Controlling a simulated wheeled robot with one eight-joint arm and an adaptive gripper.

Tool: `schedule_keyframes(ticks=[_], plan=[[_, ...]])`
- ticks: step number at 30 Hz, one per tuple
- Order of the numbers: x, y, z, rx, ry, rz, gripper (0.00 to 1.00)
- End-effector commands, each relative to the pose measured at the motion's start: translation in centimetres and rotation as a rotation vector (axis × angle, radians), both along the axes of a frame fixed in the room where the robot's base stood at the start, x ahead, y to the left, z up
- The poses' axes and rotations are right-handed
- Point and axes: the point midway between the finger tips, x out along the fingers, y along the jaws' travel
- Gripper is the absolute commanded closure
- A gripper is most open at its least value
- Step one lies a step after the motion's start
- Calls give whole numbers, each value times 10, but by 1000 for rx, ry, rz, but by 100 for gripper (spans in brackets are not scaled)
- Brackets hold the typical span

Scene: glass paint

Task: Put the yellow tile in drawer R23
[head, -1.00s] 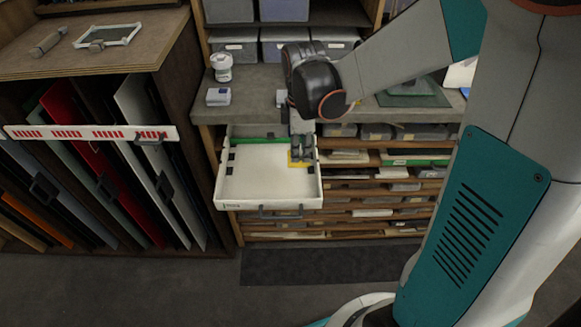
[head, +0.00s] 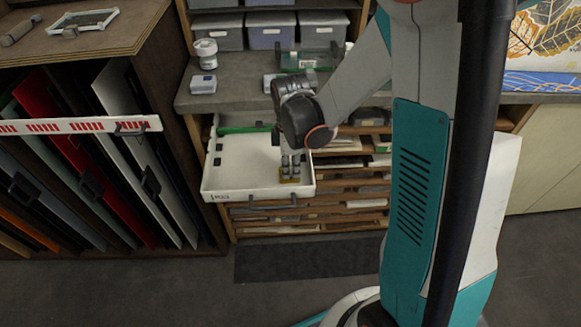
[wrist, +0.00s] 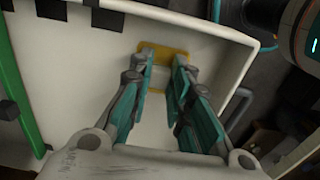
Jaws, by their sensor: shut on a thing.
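The yellow tile (head: 289,181) is a small flat square with a pale middle. It also shows in the wrist view (wrist: 180,54) beyond my fingertips. My gripper (head: 290,167) points down and is shut on the tile, with its two fingers (wrist: 162,68) on either side of the pale middle. The tile is over the front right part of a pulled-out white drawer (head: 235,172), close to its front wall. I cannot tell whether it touches the drawer floor. The drawer's front label is too small to read.
A green strip (head: 243,129) lies along the drawer's back. Shelves with tiles (head: 350,190) stand below and right. A grey counter (head: 235,88) above holds a white jar (head: 206,52) and a small box (head: 203,84). A rack of coloured sheets (head: 75,150) stands left.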

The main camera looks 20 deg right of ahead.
Motion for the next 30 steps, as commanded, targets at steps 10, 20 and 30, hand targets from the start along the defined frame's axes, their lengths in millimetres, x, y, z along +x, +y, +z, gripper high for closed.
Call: schedule_keyframes(ticks=[10,20,30], plan=[[0,0,-2,0,0,0,64],[0,0,-2,0,0,0,62],[0,0,43,0,0,0,62]])
